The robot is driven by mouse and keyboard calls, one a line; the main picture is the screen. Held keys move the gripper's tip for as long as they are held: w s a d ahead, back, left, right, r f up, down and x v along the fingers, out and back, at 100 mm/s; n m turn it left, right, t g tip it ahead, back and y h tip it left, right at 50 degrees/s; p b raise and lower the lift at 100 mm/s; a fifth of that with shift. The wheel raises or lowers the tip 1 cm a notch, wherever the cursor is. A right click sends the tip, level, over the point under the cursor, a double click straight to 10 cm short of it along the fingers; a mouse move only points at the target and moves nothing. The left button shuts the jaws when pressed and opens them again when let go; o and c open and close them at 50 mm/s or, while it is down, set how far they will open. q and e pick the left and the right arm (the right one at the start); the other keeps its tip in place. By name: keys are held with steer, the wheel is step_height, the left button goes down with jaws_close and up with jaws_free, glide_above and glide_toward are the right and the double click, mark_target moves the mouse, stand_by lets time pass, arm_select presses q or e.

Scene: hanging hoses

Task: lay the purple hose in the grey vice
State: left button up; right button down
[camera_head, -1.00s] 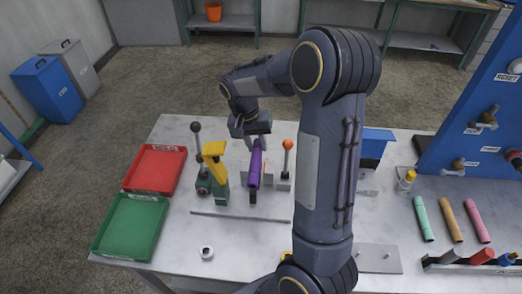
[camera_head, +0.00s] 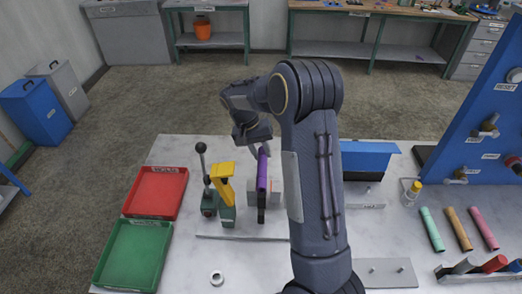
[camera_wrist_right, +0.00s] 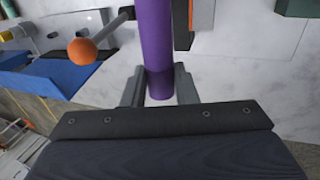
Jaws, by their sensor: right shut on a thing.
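My right gripper (camera_head: 258,140) is shut on the purple hose (camera_head: 262,170), gripping it near its upper end. In the right wrist view, the two grey fingers (camera_wrist_right: 158,86) sit on either side of the hose (camera_wrist_right: 156,40). In the head view the hose stands nearly upright, with a dark piece at its lower end. The grey vice (camera_head: 275,192) shows as grey blocks close beside and behind the hose's lower part. I cannot tell whether they touch. The vice's lever with an orange ball (camera_wrist_right: 82,52) shows in the wrist view. My left gripper is not in view.
A green and yellow clamp (camera_head: 224,190) with a black-knobbed lever stands left of the hose. A red tray (camera_head: 157,192) and a green tray (camera_head: 132,252) lie further left. A white ring (camera_head: 216,278) lies in front. Several coloured hoses (camera_head: 457,228) lie at right.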

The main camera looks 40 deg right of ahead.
mark_target(261, 161)
steer(key=shift+f+b, duration=1.5)
steer(key=shift+f, duration=0.9)
steer(key=shift+f+b, duration=1.85)
steer(key=shift+f, duration=0.7)
steer(key=c, duration=1.1)
jaws_free()
steer(key=p+v, duration=0.5)
steer(key=v, duration=0.3)
steer(key=shift+p, duration=0.3)
steer(key=shift+f, duration=0.1)
